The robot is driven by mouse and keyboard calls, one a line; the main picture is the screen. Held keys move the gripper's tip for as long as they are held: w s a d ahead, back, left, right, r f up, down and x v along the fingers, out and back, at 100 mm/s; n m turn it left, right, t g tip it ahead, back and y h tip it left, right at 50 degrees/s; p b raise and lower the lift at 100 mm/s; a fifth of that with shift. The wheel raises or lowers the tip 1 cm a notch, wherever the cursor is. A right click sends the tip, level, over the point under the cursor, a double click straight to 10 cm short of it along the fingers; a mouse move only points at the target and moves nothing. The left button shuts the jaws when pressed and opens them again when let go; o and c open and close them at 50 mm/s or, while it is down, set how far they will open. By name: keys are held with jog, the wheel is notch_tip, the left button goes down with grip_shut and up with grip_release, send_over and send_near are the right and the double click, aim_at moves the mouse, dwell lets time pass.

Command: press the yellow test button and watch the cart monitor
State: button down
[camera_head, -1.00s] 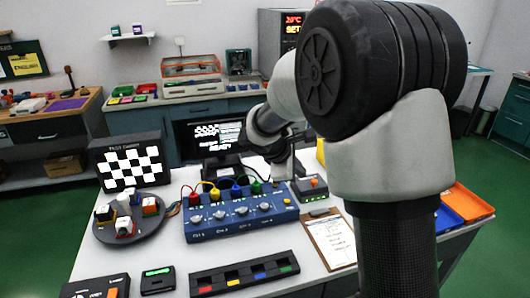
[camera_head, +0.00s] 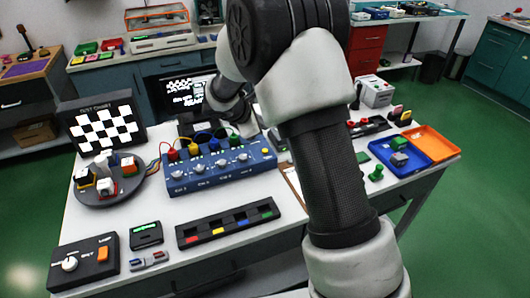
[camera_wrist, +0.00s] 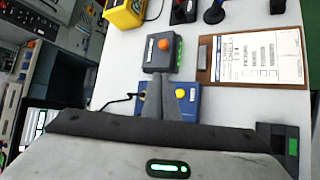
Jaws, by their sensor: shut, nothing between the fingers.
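The yellow button (camera_wrist: 181,94) sits on the end of a blue box in the wrist view. In the head view the yellow button (camera_head: 265,151) is at the right end of the blue channel box (camera_head: 215,182), which has several knobs and coloured plugs. My gripper (camera_wrist: 167,84) is shut and empty, its tips over the blue box just left of the button; I cannot tell whether they touch it. The head view hides my gripper behind my arm. A lit monitor (camera_head: 188,92) with white patterns stands behind the box, partly covered by my arm.
A grey box with an orange button (camera_wrist: 164,45) and a clipboard (camera_wrist: 258,58) lie beyond my fingers. A chequered test chart (camera_head: 105,128), a round turntable (camera_head: 108,192) and a strip of coloured tabs (camera_head: 228,223) share the table. Blue and orange trays (camera_head: 432,144) stand at right.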

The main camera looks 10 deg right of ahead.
notch_tip(320, 180, down, 7)
jog(key=b, duration=0.4)
jog(key=shift+b, duration=0.4)
jog(key=shift+f, duration=0.1)
dwell(1.4)
jog(key=shift+f+b, duration=0.35)
jog(key=shift+b, duration=0.15)
jog(key=shift+f+b, duration=0.45)
dwell(0.4)
jog(key=shift+r, duration=0.15)
jog(key=shift+r+p, duration=0.55)
jog(key=shift+r, duration=0.2)
notch_tip(320, 180, up, 5)
jog(key=p, duration=0.3)
jog(key=shift+p, duration=0.3)
